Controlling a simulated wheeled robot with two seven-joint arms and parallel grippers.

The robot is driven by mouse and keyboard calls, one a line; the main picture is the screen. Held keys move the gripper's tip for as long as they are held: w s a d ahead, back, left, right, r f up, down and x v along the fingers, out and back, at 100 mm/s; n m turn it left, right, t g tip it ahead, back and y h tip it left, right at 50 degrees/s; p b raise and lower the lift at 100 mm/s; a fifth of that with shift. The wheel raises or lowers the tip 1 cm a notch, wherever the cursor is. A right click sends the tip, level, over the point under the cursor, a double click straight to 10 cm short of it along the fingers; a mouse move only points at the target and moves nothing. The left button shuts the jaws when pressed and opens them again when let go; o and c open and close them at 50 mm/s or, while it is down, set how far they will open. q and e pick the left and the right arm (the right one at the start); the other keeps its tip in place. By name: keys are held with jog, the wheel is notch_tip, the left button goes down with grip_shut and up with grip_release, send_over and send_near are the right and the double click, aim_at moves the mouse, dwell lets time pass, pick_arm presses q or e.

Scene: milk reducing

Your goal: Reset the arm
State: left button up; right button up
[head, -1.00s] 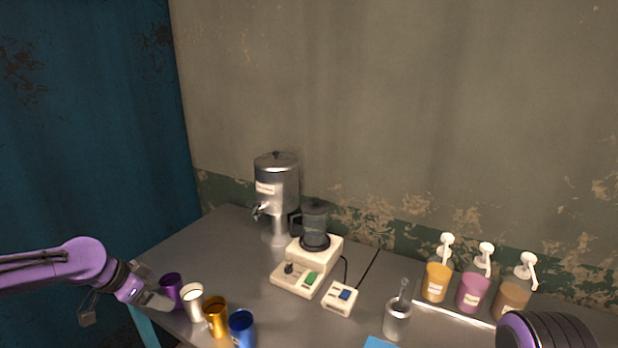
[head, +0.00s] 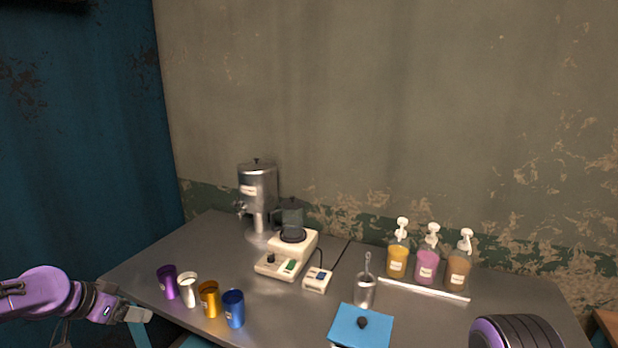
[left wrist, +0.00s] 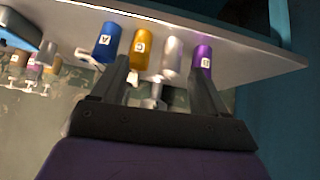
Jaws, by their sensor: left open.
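My left gripper (head: 138,315) is at the lower left of the head view, beside the table's left front edge and apart from the cups. In the left wrist view its two fingers (left wrist: 162,78) are spread with nothing held between them. Of my right arm, only a dark, purple-rimmed link (head: 516,332) shows at the lower right; the right gripper is out of view.
A purple cup (head: 167,282), white cup (head: 188,290), gold cup (head: 209,299) and blue cup (head: 233,309) stand along the grey table's (head: 130,275) left front. A blue-lidded box (head: 352,325) stands in front.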

pick_arm(q)
jog(key=w+d+n+t+y, duration=0.1)
jog(key=w+d+n+t, duration=0.2)
jog(key=n, duration=0.4)
jog(key=s+d+f+n+y+b, duration=0.1)
jog(key=s+d+f+n+y, duration=0.2)
jog(key=f, duration=0.5)
jog(key=s+d+f+n+y+b, duration=0.1)
jog(key=s+d+f+n, duration=0.15)
jog(key=s+f, duration=0.35)
jog(key=s+f+g, duration=0.2)
jog(key=s+f, duration=0.4)
jog(key=s, duration=0.3)
jog(key=s+d+f+m+g+y+b, duration=0.1)
jog(key=s+f+g, duration=0.1)
jog(key=s+f, duration=0.4)
jog(key=s+d+f+g+y+b, duration=0.1)
jog(key=s+f+g, duration=0.2)
jog(key=s, duration=1)
notch_tip(320, 180, down, 4)
jog(key=shift+r, duration=0.1)
jog(key=shift+m, duration=0.25)
